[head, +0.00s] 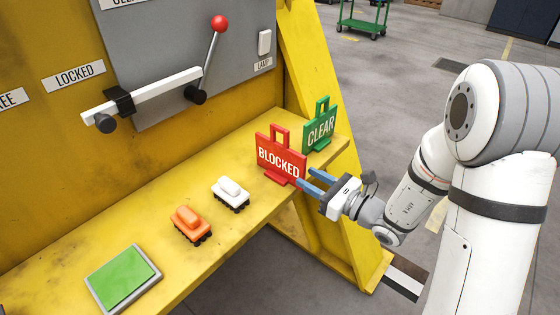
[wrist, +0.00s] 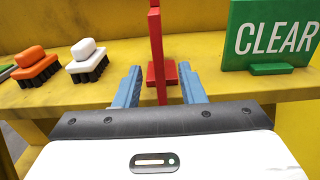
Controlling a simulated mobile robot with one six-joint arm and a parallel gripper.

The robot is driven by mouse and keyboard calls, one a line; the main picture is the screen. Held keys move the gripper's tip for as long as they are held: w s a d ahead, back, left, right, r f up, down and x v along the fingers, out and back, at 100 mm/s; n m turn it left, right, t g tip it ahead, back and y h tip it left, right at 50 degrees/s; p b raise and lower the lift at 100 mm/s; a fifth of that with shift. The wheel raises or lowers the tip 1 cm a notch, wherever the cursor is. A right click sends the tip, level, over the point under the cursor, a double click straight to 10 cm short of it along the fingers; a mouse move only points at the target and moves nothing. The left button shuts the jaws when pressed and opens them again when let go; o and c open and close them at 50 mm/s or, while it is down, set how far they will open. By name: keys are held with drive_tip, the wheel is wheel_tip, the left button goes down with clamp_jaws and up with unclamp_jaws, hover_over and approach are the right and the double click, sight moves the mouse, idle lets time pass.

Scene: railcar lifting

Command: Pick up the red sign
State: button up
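The red sign (head: 280,160) reads BLOCKED and stands upright on the yellow shelf, with a handle loop on top. In the wrist view the red sign (wrist: 157,50) shows edge-on, on its small red base. My gripper (head: 306,179) is at the shelf's front edge, close to the sign's right side. In the wrist view my gripper (wrist: 159,80) is open, its blue fingers on either side of the sign's line with gaps to both. I cannot tell whether the fingertips reach past the sign's near edge.
A green CLEAR sign (head: 320,128) stands just right of the red one. A white brush-like block (head: 230,193), an orange one (head: 190,224) and a green pad (head: 123,278) sit leftward on the shelf (head: 160,250). A lever with a red knob (head: 219,23) is on the panel behind.

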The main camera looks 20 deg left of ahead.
sight(288, 178)
drive_tip(key=x, duration=0.7)
drive_tip(key=shift+a+f, duration=0.1)
drive_tip(key=shift+a, duration=0.15)
clamp_jaws()
